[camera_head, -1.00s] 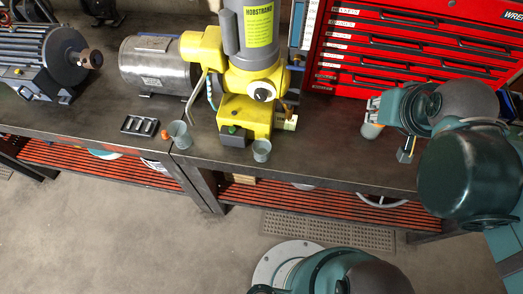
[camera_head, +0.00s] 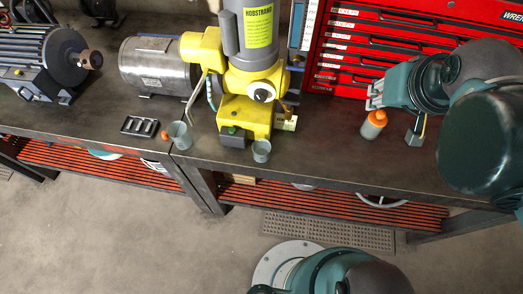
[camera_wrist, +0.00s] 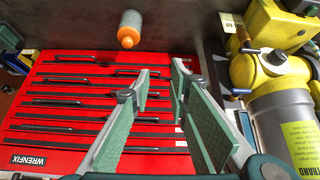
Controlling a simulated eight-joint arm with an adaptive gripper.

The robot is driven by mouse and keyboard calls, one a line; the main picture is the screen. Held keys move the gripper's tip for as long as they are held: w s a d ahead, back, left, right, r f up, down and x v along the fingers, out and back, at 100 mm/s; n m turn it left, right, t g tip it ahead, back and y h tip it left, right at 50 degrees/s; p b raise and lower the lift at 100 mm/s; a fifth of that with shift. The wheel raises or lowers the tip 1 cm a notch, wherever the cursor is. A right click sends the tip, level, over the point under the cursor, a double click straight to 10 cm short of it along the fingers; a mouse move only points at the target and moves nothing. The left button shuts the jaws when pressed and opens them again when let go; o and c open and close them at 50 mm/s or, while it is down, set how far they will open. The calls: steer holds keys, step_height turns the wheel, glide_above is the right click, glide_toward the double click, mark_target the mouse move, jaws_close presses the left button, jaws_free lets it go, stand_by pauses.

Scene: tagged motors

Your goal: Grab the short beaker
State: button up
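Two small grey beakers stand upright near the front edge of the workbench in the head view. The right beaker (camera_head: 261,151) stands in front of the yellow machine and looks the shorter. The left beaker (camera_head: 180,136) looks a little taller. My gripper (camera_head: 371,96) is well to the right of both, above the bench by the red tool chest. In the wrist view my gripper (camera_wrist: 161,70) is open, with nothing between its green-padded fingers. Neither beaker shows in the wrist view.
A bottle with an orange cap (camera_head: 374,124) stands just below my gripper; it also shows in the wrist view (camera_wrist: 129,28). The yellow machine (camera_head: 245,115) stands behind the right beaker. A black tray (camera_head: 139,125) and small orange object (camera_head: 165,135) lie near the left beaker.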

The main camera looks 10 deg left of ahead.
steer(key=a+n+g+y+p, duration=0.15)
steer(key=a+n+g, duration=0.25)
steer(key=a, duration=1.1)
steer(key=n+g+h+p, duration=0.2)
steer(key=n+g+p, duration=0.1)
steer(key=n, duration=0.2)
glide_above(254, 158)
step_height(254, 158, down, 19)
steer(key=shift+d+r, duration=0.1)
steer(key=shift+f+b, duration=0.3)
steer(key=shift+f, duration=1.05)
steer(key=shift+f, duration=0.1)
steer(key=shift+f+b, duration=0.4)
steer(key=shift+f, duration=2.1)
jaws_close()
